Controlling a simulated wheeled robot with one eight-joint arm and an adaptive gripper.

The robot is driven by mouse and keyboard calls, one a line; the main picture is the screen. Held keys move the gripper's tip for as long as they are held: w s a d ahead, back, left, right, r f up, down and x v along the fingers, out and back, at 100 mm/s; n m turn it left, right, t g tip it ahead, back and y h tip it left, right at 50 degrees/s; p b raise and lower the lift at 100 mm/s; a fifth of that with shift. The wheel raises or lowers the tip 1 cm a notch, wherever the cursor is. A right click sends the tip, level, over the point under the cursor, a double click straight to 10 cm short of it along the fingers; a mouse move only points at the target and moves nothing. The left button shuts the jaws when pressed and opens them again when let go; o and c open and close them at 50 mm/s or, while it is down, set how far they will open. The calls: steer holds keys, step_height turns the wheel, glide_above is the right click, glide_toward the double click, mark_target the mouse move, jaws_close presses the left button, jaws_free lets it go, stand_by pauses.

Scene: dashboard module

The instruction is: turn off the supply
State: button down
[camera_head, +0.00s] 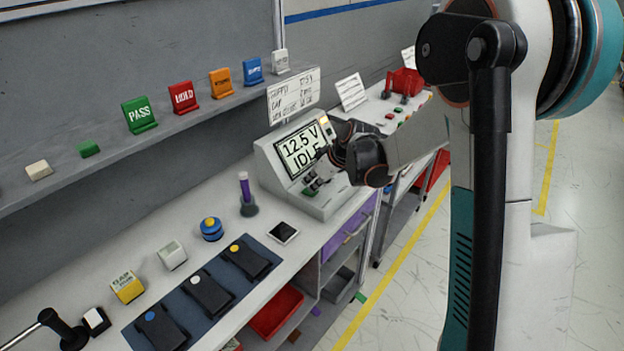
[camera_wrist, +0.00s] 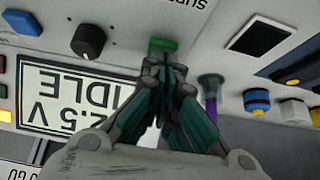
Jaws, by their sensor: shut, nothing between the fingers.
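The supply (camera_head: 268,152) is a light grey box on the bench, its screen (camera_head: 302,148) reading "12.5 V IDLE". In the wrist view the screen (camera_wrist: 70,95) appears upside down. A black knob (camera_wrist: 88,40), a blue button (camera_wrist: 22,22) and a green button (camera_wrist: 163,45) sit on its panel. My gripper (camera_head: 322,157) is in front of the supply, over its controls. In the wrist view my gripper (camera_wrist: 167,68) is shut and empty, its fingertips at the green button and partly covering it. I cannot tell whether they touch it.
A mat with black devices (camera_head: 210,293) lies nearer. Coloured signs (camera_head: 139,114) line the shelf. A handwritten card (camera_head: 293,95) stands behind the supply.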

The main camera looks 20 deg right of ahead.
steer(key=shift+s+d+f+t+y+b, duration=0.2)
steer(key=shift+f+b, duration=0.1)
steer(key=shift+b, duration=0.15)
steer(key=shift+s+d+f+t+y+b, duration=0.1)
steer(key=shift+f+t+y+b, duration=0.15)
steer(key=shift+b, duration=0.2)
steer(key=shift+a+r, duration=0.1)
steer(key=shift+w+a+r, duration=0.1)
steer(key=shift+w, duration=0.05)
steer(key=shift+w+a+r, duration=0.1)
steer(key=shift+w+a, duration=0.3)
steer(key=shift+w, duration=0.1)
steer(key=shift+r+p, duration=0.1)
steer(key=shift+p, duration=0.2)
